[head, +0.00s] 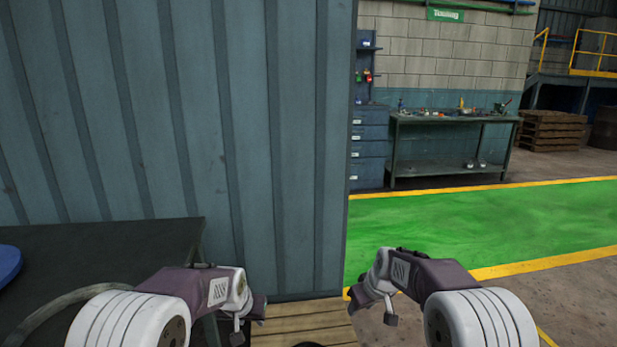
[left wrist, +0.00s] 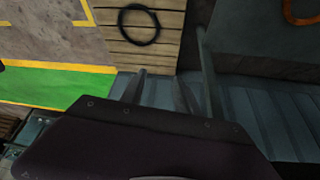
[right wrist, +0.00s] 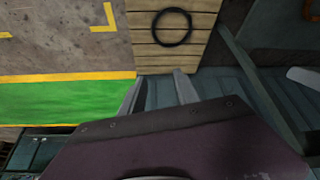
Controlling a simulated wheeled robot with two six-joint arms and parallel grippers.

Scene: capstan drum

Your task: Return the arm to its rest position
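My left gripper (head: 247,318) is low in the head view, left of centre, in front of a ribbed blue-grey wall. In the left wrist view its two fingers (left wrist: 161,77) stand apart with nothing between them. My right gripper (head: 373,305) is low and right of centre in the head view, its arm bent much like the left one. In the right wrist view its fingers (right wrist: 158,77) are also apart and empty. Both grippers hang in free air, touching nothing that I can see. No capstan drum can be made out for certain.
A dark table (head: 95,245) with a blue round-edged thing (head: 8,264) stands at left, close to my left arm. A black ring (right wrist: 172,27) lies on wooden planks (right wrist: 205,50) below. A workbench (head: 450,120) is far off. The green floor lane (head: 490,225) is clear.

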